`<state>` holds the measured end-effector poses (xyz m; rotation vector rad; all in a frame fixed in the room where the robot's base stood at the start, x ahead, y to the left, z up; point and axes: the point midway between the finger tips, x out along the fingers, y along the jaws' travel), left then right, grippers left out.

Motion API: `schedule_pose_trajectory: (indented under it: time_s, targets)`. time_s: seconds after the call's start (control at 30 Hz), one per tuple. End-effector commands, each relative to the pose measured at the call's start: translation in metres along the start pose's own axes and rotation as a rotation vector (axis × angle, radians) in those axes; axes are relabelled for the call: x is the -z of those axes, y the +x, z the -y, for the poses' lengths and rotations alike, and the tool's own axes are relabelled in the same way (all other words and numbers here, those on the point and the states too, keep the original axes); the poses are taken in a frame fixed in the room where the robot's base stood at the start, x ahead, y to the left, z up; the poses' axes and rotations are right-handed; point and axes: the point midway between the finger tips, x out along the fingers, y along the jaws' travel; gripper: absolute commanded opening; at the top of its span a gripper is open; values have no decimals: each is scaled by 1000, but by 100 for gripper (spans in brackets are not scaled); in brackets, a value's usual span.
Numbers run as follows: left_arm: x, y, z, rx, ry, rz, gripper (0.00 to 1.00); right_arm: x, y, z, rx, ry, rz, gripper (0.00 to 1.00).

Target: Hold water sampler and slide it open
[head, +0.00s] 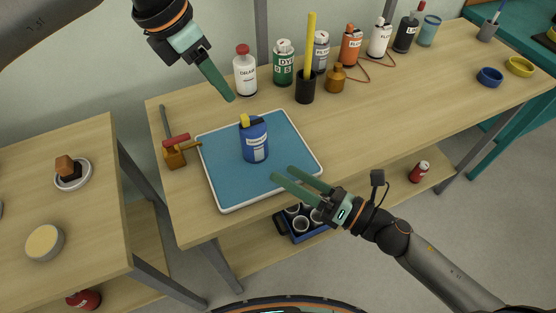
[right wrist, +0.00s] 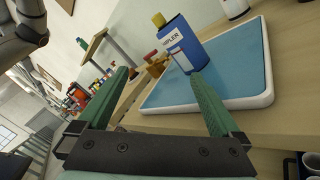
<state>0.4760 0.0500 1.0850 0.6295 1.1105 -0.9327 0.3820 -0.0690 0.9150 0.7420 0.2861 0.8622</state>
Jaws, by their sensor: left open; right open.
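The water sampler (head: 255,141) is a blue bottle-like body with a white label and a yellow top. It stands upright on a blue tray (head: 228,186) with a white rim. It also shows in the right wrist view (right wrist: 183,47), beyond my right fingers. My left gripper (head: 232,98) is above and behind the sampler, to its left, apart from it; its fingers overlap in the head view. My right gripper (head: 282,172) is open and empty over the tray's front right edge, its fingers pointing towards the sampler without touching it.
Behind the tray stand a white red-capped bottle (head: 245,71), a green bottle (head: 284,63) and a black cup (head: 305,90) with a yellow stick. A mallet-like tool (head: 174,157) lies left of the tray. The table right of the tray (head: 390,105) is clear.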

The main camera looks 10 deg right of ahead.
Motion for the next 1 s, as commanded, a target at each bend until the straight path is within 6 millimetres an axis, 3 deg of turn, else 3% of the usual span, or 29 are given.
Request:
schedule_pose_trajectory:
  time_s: [0.2, 0.5, 0.77, 1.0]
  targets:
    - [0, 0, 0, 0, 0, 0, 50, 0, 29, 1, 178, -352, 56, 100]
    - [0, 0, 0, 0, 0, 0, 50, -9, 40, -3, 371, -698, 97, 100]
    - [0, 0, 0, 0, 0, 0, 50, -14, 46, -2, 417, -772, 105, 100]
    - [0, 0, 0, 0, 0, 0, 50, -24, 83, 11, 416, -770, 106, 100]
